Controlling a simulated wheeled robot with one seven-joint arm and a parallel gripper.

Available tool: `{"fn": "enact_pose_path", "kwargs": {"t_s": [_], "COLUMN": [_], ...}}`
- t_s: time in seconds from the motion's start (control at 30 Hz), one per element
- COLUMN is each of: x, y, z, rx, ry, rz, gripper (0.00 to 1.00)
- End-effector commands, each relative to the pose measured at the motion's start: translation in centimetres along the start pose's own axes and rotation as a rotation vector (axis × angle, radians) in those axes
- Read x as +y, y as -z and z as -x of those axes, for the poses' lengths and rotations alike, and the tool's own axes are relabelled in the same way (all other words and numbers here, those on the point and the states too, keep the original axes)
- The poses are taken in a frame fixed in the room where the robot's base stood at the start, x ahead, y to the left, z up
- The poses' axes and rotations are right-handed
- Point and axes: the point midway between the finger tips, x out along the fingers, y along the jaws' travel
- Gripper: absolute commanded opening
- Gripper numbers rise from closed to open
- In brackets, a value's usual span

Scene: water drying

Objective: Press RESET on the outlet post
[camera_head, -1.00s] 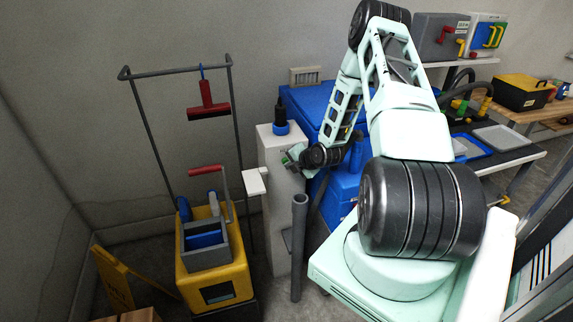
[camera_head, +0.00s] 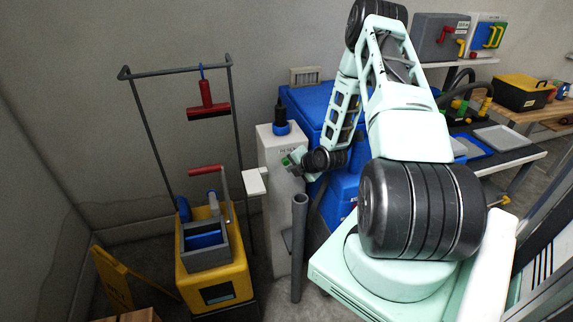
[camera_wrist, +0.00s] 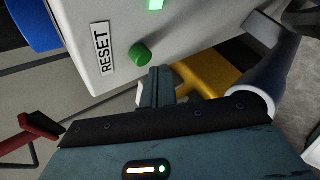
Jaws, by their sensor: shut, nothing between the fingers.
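The white outlet post (camera_head: 275,215) stands left of my arm in the head view. In the wrist view its white face (camera_wrist: 190,30) carries a RESET label (camera_wrist: 104,47) and a round green button (camera_wrist: 141,54) beside it. A green lit patch (camera_wrist: 156,4) shows at the top edge of that view. My gripper (camera_wrist: 155,76) is shut and empty, its fingertips just below and right of the green button; I cannot tell whether they touch it. In the head view my gripper (camera_head: 291,161) is at the post's right side, small and partly hidden by my wrist.
A grey pipe (camera_head: 299,245) stands in front of the post, and a white flap (camera_head: 255,183) juts from its left. A yellow mop bucket (camera_head: 215,265) is further left. Blue bins (camera_head: 342,190) stand close behind and right of my wrist.

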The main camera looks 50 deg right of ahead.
Motion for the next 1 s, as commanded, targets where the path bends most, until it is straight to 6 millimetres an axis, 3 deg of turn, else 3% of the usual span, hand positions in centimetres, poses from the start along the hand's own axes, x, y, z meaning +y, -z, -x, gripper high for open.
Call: {"fn": "enact_pose_path", "kwargs": {"t_s": [0.23, 0.7, 1.0], "x": [-0.2, -2.4, -2.5], "y": [0.2, 2.4, 2.5], "z": [0.2, 3.1, 3.5], "rx": [0.001, 0.001, 0.000], "ry": [0.001, 0.001, 0.000], "rz": [0.000, 0.001, 0.000], "gripper": [0.00, 0.00, 0.00]}}
